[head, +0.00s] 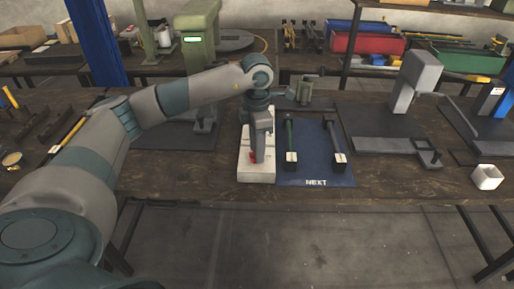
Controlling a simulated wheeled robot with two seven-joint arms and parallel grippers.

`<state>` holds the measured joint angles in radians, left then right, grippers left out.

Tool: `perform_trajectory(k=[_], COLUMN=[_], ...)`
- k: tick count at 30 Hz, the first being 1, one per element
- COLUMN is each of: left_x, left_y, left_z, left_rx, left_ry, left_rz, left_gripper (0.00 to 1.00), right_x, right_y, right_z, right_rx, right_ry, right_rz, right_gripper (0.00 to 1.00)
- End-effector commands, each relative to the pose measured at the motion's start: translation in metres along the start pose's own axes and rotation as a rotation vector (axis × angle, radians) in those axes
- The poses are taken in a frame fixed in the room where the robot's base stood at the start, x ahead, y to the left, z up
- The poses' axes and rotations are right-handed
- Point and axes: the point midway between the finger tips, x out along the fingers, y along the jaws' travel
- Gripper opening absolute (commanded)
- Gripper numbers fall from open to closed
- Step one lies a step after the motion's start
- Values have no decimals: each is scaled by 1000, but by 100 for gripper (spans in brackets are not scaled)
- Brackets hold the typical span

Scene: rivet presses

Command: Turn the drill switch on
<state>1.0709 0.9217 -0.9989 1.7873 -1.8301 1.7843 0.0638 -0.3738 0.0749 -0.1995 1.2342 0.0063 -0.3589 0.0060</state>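A white switch box (256,176) lies near the front edge of the workbench, left of the blue mat. A small red part (252,156) shows on it, partly covered by my gripper; its on or off position cannot be told. My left gripper (258,160) points down over the box, its fingertips at or just beside the red part. Whether they touch it is unclear. The fingers overlap from this angle, so their opening is hidden. My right gripper is not in view.
A blue mat (318,172) marked NEXT, holding two long-handled tools, lies right of the box. A green machine (201,60) stands behind my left arm. Bare bench lies left of the box.

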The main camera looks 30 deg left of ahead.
Motion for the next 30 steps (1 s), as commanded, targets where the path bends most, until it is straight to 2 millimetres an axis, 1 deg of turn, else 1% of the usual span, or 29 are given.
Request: perform_trajectory(k=[1, 2, 11, 17, 20, 23, 26, 30], left_x=[-1, -1, 0, -8, -18, -33, -50, -79], left_y=[0, 0, 0, 0, 0, 0, 1, 1], left_z=[0, 0, 0, 0, 1, 1, 1, 1], left_rx=[-1, -1, -1, -2, -2, -1, -1, -2], left_ry=[-1, -1, 0, -1, -2, -3, -3, -4], left_rz=[1, 1, 0, 1, 1, 2, 2, 3], left_gripper=[49, 52, 52, 52, 52, 52, 52, 52], right_x=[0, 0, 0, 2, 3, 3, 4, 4], right_y=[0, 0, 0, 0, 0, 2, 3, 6], right_z=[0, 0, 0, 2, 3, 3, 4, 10], right_rx=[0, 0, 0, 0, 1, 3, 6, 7], right_ry=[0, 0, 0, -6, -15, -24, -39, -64], right_rz=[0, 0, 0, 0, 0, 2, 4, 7], right_gripper=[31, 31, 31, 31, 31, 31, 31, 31])
